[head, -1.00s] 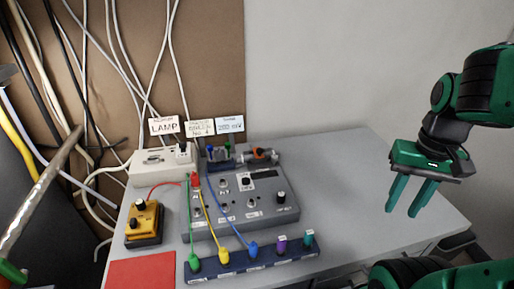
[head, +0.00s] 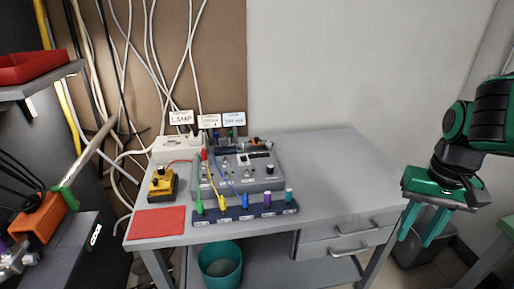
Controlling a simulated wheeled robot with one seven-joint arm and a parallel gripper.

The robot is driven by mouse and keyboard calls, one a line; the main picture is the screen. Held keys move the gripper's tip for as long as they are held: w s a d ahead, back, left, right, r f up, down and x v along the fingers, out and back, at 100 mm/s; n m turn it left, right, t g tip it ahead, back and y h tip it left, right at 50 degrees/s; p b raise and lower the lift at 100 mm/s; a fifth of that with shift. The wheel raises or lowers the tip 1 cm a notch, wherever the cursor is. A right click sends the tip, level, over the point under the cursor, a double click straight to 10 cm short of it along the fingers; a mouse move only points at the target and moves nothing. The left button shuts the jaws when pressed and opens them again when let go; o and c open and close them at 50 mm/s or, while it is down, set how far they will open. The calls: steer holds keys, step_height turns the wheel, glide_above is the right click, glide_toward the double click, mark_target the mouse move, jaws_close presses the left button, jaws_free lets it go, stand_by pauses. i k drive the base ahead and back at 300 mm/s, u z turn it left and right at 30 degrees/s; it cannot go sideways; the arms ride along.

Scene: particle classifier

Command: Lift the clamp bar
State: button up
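A tilted, worn metal bar (head: 93,155) stands out at the left of the head view, with a green part (head: 66,199) at its lower end. It may be the clamp bar; I cannot tell for certain. An orange block (head: 40,219) sits just below and left of it, on or beside a dark machine (head: 75,240). My gripper (head: 417,239) is at the far right, fingers pointing down and apart, with nothing between them. It is in front of the table's right end, far from the bar.
A grey table (head: 330,165) carries a control box (head: 262,181), a yellow device (head: 161,186), a red mat (head: 157,222) and a strip of coloured plugs (head: 245,212). A teal bin (head: 221,264) stands below. A red tray (head: 35,66) is on the upper left shelf. Cables hang behind.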

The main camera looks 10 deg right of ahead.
mark_target(255, 140)
steer(key=u, duration=0.1)
steer(key=k, duration=0.15)
steer(key=u, duration=0.3)
steer(key=i, duration=1)
steer(key=z, duration=0.05)
